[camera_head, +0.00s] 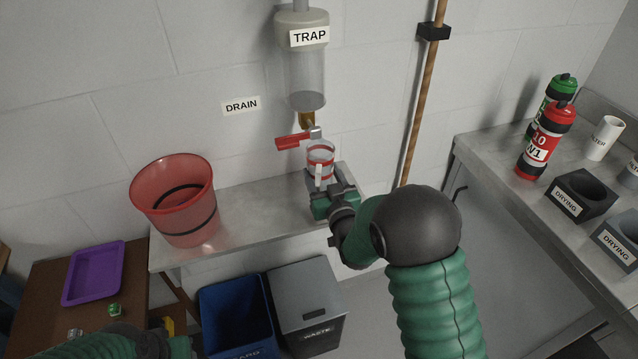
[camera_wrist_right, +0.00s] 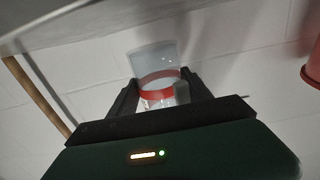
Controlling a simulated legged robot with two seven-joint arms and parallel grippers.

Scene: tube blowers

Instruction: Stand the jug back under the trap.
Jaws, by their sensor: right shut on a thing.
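The trap (camera_head: 304,75) is a clear cylinder on the wall with a white "TRAP" label. A brass outlet and a red-handled valve (camera_head: 293,140) sit at its lower end. The jug (camera_head: 320,158) is clear with red bands and stands upright just below the valve, slightly to its right. My right gripper (camera_head: 326,190) is shut on the jug from the front. In the right wrist view the jug (camera_wrist_right: 158,88) sits between the two dark fingers (camera_wrist_right: 160,95). Whether the jug's base touches the shelf is hidden by the gripper. My left arm shows at the bottom left; its fingertips are not clear.
A red bucket (camera_head: 178,205) stands left on the metal shelf (camera_head: 262,205). A copper pipe (camera_head: 421,95) runs down right of the trap. A blue bin (camera_head: 235,312) and a grey waste bin (camera_head: 308,300) stand below. A bench (camera_head: 500,180) at right holds bottles and drying blocks.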

